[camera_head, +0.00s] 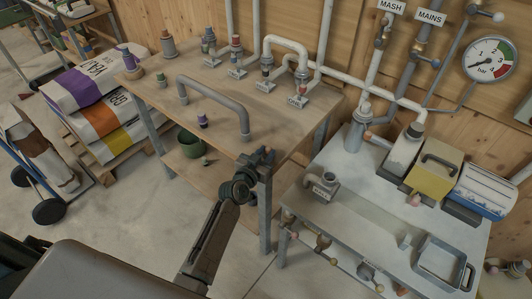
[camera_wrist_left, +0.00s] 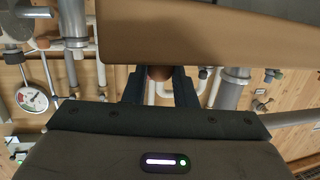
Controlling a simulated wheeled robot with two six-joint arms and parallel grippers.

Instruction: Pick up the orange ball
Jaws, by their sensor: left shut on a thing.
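My left gripper (camera_head: 262,156) is at the front right corner of the wooden bench (camera_head: 200,110), close to its edge. In the left wrist view, the two dark fingers (camera_wrist_left: 159,88) stand either side of a small rounded orange-brown thing, which looks like the orange ball (camera_wrist_left: 160,72). The gripper is shut on it. The ball's far side is cut off by a broad tan board, seemingly the bench top (camera_wrist_left: 210,35). In the head view I cannot make the ball out clearly at the gripper. My right gripper is not in view.
At right, a pale table (camera_head: 350,200) carries a yellow box (camera_head: 434,170) and a metal tray (camera_head: 440,262).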

